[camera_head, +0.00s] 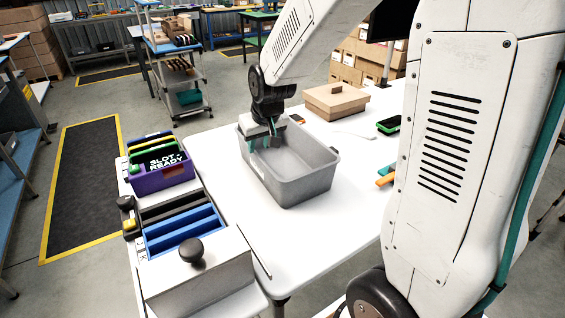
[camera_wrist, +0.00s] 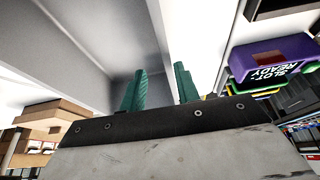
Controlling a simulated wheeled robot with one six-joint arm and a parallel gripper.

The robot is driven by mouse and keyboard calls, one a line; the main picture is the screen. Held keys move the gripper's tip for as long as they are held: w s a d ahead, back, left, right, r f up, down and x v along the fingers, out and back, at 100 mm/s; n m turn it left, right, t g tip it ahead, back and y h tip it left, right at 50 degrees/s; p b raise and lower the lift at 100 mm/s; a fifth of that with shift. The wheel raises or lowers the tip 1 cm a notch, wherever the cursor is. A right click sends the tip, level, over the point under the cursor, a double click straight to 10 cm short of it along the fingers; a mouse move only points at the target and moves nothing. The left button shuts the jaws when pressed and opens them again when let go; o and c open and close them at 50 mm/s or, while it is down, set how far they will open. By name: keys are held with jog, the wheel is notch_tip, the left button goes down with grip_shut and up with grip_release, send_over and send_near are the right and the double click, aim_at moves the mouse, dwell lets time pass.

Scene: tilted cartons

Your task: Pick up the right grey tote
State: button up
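One grey tote (camera_head: 305,187) stands upright on the white table in the head view; I see no second grey tote. Its wall also shows close up in the wrist view (camera_wrist: 95,45). My gripper (camera_head: 263,141) is at the tote's far left rim, pointing down. In the wrist view my gripper (camera_wrist: 160,88) has its two teal fingers apart, with the tote's wall running between them. The left finger is on the tote's inner side and the right finger on the outer side. The fingers look open, and contact with the wall is hard to make out.
A purple bin (camera_head: 160,172) marked "SLOT READY" stands left of the tote, beside blue trays (camera_head: 180,228). A cardboard box (camera_head: 336,101) and a green-black bin (camera_head: 388,126) stand behind and right. Orange and teal pieces (camera_head: 385,176) lie on the right.

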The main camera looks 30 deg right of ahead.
jog(key=x, duration=0.6)
jog(key=shift+a, duration=0.35)
grip_shut()
